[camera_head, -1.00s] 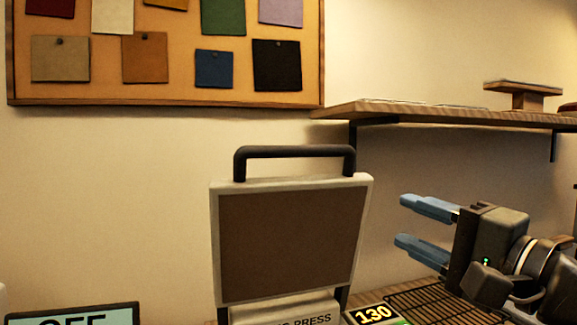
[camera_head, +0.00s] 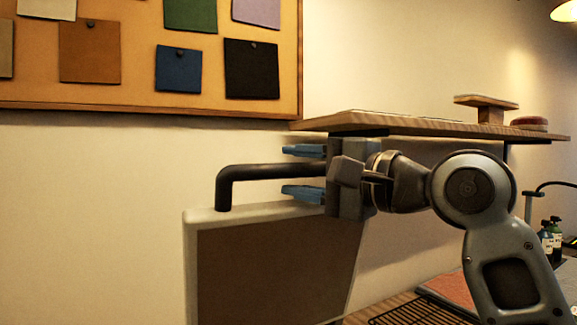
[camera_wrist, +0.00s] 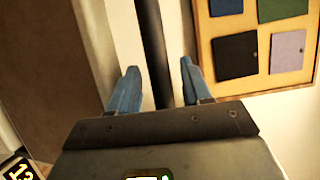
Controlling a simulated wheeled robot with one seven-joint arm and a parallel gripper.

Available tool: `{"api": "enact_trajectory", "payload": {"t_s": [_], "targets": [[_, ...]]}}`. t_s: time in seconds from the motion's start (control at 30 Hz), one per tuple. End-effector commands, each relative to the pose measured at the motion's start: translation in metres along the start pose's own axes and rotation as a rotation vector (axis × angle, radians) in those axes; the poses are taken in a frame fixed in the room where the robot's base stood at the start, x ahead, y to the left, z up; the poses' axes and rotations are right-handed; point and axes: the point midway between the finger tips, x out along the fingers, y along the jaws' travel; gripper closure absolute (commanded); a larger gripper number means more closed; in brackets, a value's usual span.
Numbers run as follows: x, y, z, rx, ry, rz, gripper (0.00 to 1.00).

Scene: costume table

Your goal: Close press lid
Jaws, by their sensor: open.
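The press lid (camera_head: 265,268) stands raised, a brown panel in a pale frame with a dark bar handle (camera_head: 258,171) along its top edge. The lid also shows in the wrist view (camera_wrist: 40,60) at the left. My gripper (camera_head: 303,171) is open at the right part of the handle, one blue finger above the bar and one below it. In the wrist view the dark handle (camera_wrist: 152,45) runs between the two spread fingertips (camera_wrist: 154,88), with space on both sides. The right end of the handle is hidden behind my gripper in the head view.
A wooden wall shelf (camera_head: 420,128) is just above and behind my gripper. A cork board (camera_head: 150,100) with fabric swatches hangs on the wall at the left. A dark wire rack (camera_head: 415,312) lies low on the table, and small bottles (camera_head: 550,235) stand at the far right.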

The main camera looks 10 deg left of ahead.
Motion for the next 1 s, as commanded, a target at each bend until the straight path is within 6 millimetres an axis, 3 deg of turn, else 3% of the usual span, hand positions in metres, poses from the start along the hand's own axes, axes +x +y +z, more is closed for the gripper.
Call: {"api": "enact_trajectory", "payload": {"t_s": [0.2,0.5,1.0], "targets": [[0.018,0.0,0.0,0.0,0.0,0.001,0.52],[0.02,0.0,0.0,-0.001,0.0,0.0,0.52],[0.02,0.0,0.0,0.0,0.0,0.0,1.0]]}}
